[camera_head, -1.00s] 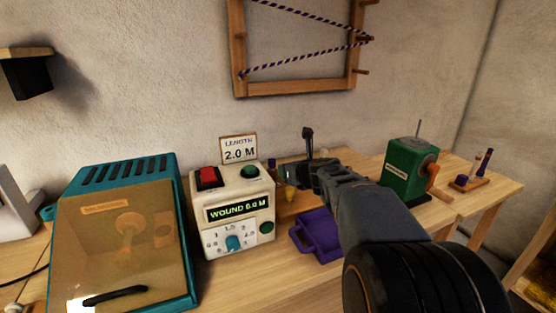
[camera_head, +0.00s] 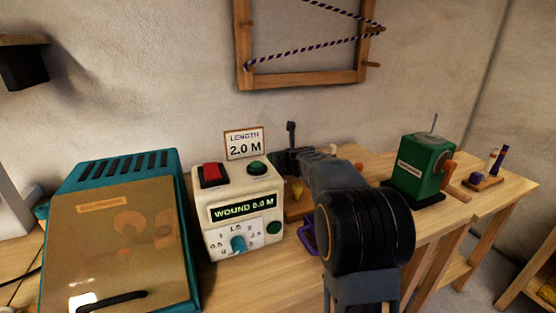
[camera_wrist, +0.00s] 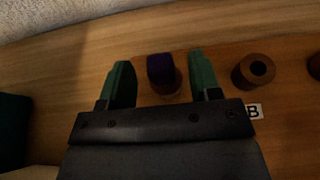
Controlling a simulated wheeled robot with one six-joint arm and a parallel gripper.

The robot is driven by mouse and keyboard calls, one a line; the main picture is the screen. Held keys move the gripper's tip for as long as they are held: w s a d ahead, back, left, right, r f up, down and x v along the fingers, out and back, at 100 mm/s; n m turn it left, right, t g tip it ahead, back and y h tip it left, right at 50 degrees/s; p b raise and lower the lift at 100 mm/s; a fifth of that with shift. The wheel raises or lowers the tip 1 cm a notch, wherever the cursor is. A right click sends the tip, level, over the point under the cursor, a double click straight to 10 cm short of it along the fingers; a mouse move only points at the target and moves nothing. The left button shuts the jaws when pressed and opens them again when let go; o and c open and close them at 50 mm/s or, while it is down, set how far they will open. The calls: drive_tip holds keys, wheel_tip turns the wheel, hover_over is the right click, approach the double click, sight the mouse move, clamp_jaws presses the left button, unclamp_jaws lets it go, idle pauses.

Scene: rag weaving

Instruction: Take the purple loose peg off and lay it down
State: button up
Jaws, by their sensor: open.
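In the wrist view, a purple peg (camera_wrist: 160,68) with a brown round base stands on the wooden surface. The green fingers of my gripper (camera_wrist: 158,58) are open, one on each side of the peg, with a gap visible on both sides. I cannot tell how far above the surface the fingertips are. In the head view, my arm and the winding machine hide this peg.
A brown round holder with a hole (camera_wrist: 256,70) and a "B" label (camera_wrist: 254,111) lie right of my gripper. The cream winding machine (camera_head: 240,212) stands left of my arm, the green cranked machine (camera_head: 420,165) right. A purple tray (camera_head: 308,236) is mostly hidden.

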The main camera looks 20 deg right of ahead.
drive_tip(key=shift+x, duration=0.85)
clamp_jaws()
idle(0.3)
